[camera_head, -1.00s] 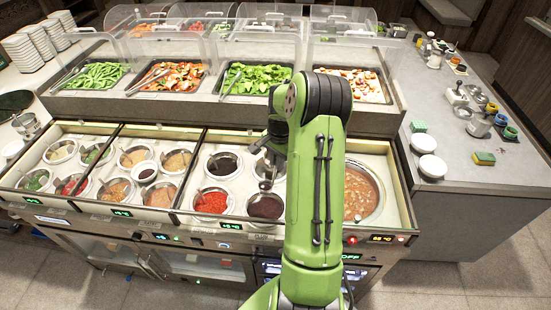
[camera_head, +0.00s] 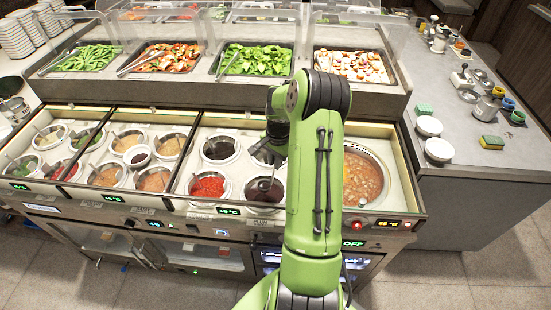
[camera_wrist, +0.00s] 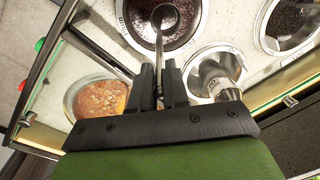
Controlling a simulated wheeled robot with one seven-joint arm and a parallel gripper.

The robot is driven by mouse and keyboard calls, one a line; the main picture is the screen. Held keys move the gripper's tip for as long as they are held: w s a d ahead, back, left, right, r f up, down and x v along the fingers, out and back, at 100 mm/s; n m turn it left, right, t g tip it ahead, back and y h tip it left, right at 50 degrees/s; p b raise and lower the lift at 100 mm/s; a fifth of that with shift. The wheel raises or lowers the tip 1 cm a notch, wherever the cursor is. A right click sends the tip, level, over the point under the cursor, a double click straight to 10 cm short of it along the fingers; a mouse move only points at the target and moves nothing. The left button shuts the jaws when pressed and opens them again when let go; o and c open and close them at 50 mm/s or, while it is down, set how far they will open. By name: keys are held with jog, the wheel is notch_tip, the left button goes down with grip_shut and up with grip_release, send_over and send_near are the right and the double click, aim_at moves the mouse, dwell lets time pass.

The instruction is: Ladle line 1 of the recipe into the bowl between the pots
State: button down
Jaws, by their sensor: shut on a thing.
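My gripper (camera_wrist: 158,80) is shut on the thin handle of a ladle (camera_wrist: 164,18) in the wrist view. The ladle's round head is over or in a white-rimmed pot of dark plum-coloured sauce (camera_wrist: 185,38); its exact depth is unclear. In the head view my gripper (camera_head: 276,138) is above this dark pot (camera_head: 263,190), partly hidden by my arm. A small white bowl (camera_head: 137,155) with dark contents sits between pots in the middle-left section. I cannot read a recipe.
A red sauce pot (camera_head: 208,187) and a black one (camera_head: 221,149) stand left of my arm. A soup pot (camera_head: 365,178) is to the right. Food trays behind a clear guard line the back. White bowls (camera_head: 438,149) stand on the right counter.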

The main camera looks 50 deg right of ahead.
jog(key=shift+f+b, duration=3.85)
jog(key=shift+f, duration=1.6)
jog(key=c, duration=1)
grip_release()
jog(key=shift+c, duration=0.2)
jog(key=shift+o, duration=0.3)
jog(key=o, duration=0.6)
